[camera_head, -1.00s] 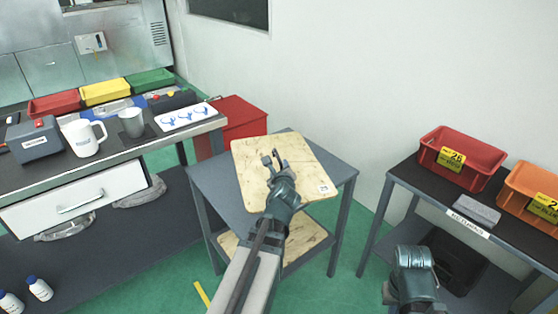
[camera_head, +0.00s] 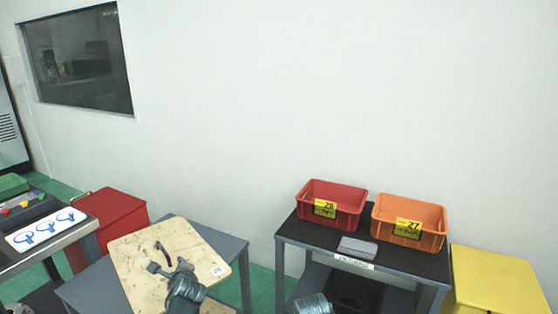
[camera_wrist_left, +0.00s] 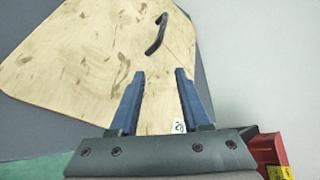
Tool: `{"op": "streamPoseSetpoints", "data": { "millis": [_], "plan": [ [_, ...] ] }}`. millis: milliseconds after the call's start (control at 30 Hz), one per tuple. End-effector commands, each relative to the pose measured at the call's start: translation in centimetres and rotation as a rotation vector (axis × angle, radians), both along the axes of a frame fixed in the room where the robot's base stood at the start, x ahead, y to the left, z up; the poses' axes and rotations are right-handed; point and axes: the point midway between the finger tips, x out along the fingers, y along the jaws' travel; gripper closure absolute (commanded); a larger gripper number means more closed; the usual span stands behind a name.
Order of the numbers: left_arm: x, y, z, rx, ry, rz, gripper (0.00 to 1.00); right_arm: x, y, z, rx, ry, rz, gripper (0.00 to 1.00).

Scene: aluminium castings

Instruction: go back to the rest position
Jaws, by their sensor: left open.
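My left gripper (camera_head: 169,266) is over the wooden board (camera_head: 128,250), its arm coming up from the bottom edge. In the left wrist view its two blue-grey fingers (camera_wrist_left: 158,78) are spread apart with nothing between them. A small dark curved bar (camera_head: 162,254) lies on the board just beyond the fingertips; it also shows in the left wrist view (camera_wrist_left: 157,34), apart from the fingers. A teal part of my right arm shows at the bottom edge in the head view; my right gripper is not in view.
The board lies on a grey table (camera_head: 230,248). To the right, a dark-topped table (camera_head: 300,232) bears a red bin (camera_head: 345,218), an orange bin (camera_head: 425,236) and a grey block (camera_head: 357,247). A yellow box (camera_head: 495,280) stands far right. A red cabinet (camera_head: 118,212) stands left.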

Motion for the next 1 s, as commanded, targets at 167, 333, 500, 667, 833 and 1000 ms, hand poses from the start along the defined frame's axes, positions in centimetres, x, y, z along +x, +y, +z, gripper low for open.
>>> {"op": "streamPoseSetpoints", "data": {
  "millis": [167, 333, 500, 667, 833, 1000],
  "plan": [
    [-2.9, -8.9, 2.6, -0.491, 0.041, 0.264, 0.53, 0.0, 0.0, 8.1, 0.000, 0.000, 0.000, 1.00],
    [-8.3, -17.7, 3.9, -0.845, 0.147, 0.613, 0.53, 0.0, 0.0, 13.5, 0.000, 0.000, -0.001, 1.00],
    [-14.4, -24.3, 5.8, -0.996, 0.257, 0.944, 0.53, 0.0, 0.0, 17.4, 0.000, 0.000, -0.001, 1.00],
    [-18.2, -27.5, 7.1, -1.021, 0.312, 1.143, 0.53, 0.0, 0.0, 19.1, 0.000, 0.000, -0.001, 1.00],
    [-19.6, -28.4, 7.4, -1.018, 0.327, 1.214, 0.53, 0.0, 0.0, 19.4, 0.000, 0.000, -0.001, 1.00],
    [-19.6, -28.4, 7.3, -1.019, 0.326, 1.219, 0.53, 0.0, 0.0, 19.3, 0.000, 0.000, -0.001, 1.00]
  ]
}}
